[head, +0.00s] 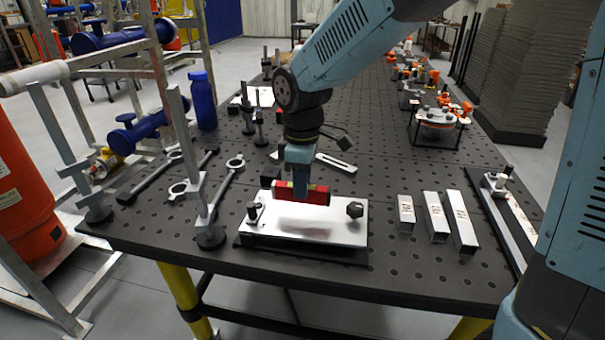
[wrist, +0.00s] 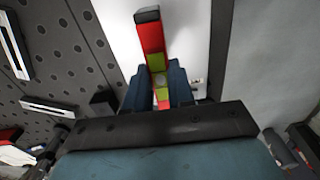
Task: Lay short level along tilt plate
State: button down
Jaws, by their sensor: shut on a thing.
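The short level (head: 319,194) is a small red bar with dark ends. It also shows in the wrist view (wrist: 150,38), with yellow-green vials between my fingers. My gripper (head: 300,182) is shut around its middle; the fingers also show in the wrist view (wrist: 160,90). The tilt plate (head: 307,228) is a pale flat plate on a dark base, with a dark knob (head: 354,209) at right and a post at left. The level is over the plate's back part, roughly along its length. It appears slightly above the plate, with a reddish reflection below; contact is hard to tell.
Several pale marked blocks (head: 436,216) stand right of the plate on the perforated table (head: 400,275). A slotted bar (head: 336,163) lies behind the plate.

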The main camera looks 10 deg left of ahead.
aim_at(303, 201)
jog(key=shift+s+d+f, duration=0.1)
jog(key=shift+d+f, duration=0.05)
jog(key=shift+f, duration=0.25)
dwell(0.8)
jog(key=shift+f, duration=1.4)
dwell(0.9)
jog(key=c, duration=0.7)
grip_release()
jog(key=shift+o, duration=0.2)
jog(key=shift+r, duration=0.15)
jog(key=shift+r, duration=3.4)
